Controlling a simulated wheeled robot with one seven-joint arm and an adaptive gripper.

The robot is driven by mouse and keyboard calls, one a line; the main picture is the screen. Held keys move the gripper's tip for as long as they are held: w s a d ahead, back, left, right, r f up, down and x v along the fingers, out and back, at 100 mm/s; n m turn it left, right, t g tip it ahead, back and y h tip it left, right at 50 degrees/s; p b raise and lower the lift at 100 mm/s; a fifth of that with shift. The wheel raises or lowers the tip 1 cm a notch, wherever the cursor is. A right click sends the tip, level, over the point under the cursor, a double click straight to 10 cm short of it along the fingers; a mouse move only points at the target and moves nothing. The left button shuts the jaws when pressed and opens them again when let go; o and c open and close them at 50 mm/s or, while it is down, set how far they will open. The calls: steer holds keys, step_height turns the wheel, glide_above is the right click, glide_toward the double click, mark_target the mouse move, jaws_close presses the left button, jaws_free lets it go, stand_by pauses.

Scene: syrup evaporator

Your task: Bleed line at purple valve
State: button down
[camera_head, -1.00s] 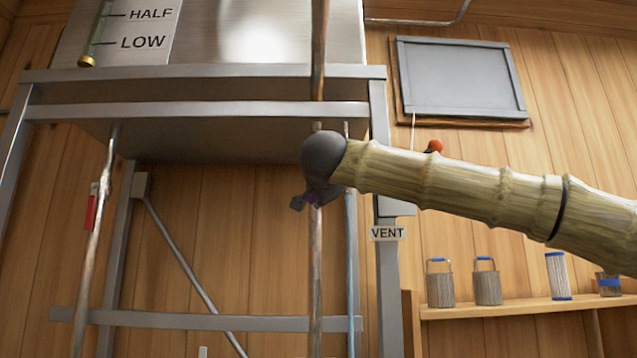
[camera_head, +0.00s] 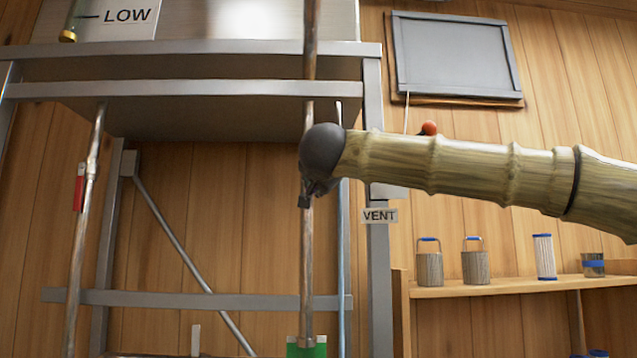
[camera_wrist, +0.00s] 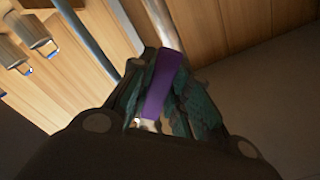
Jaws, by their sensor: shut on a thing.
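The purple valve handle (camera_wrist: 162,84) shows in the wrist view between the dark, green-padded fingers of my gripper (camera_wrist: 160,95). My gripper is shut on it. In the head view my gripper (camera_head: 307,195) is at the vertical copper-coloured pipe (camera_head: 307,250) under the steel tank. There the gripper and wrist hide the valve. The pipe also shows behind the fingers in the wrist view (camera_wrist: 181,30). A green thing (camera_head: 307,348) is at the pipe's foot, at the bottom edge of the head view.
The steel stand (camera_head: 376,270) and a VENT label (camera_head: 380,216) are just right of the gripper. A blue pipe (camera_head: 343,255) runs close beside the copper one. A red-handled pipe (camera_head: 84,220) is at left. A shelf (camera_head: 490,290) with canisters is at right.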

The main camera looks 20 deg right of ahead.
steer(key=c, duration=1.3)
jaws_free()
steer(key=shift+f, duration=0.1)
steer(key=v, duration=1.2)
